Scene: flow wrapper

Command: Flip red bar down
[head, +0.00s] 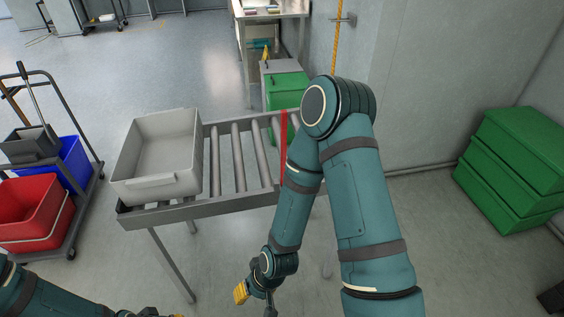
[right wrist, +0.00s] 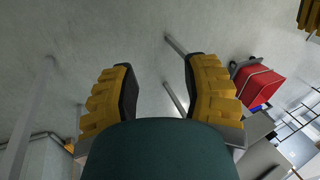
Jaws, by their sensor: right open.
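The red bar (head: 284,135) lies across the right part of the roller conveyor in the head view. My right arm hides some of it. My right gripper (head: 243,294) hangs low in front of the conveyor, below and apart from the bar. The bar cannot be made out there. My left gripper (head: 150,312) is barely in view at the bottom left edge of the head view, and its fingers are mostly cut off.
A grey tote (head: 158,160) sits on the left part of the roller conveyor (head: 237,155). A cart with a red bin (head: 35,208) and a blue bin stands at the left. Green crates (head: 515,165) are stacked by the right wall. The floor before the conveyor is clear.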

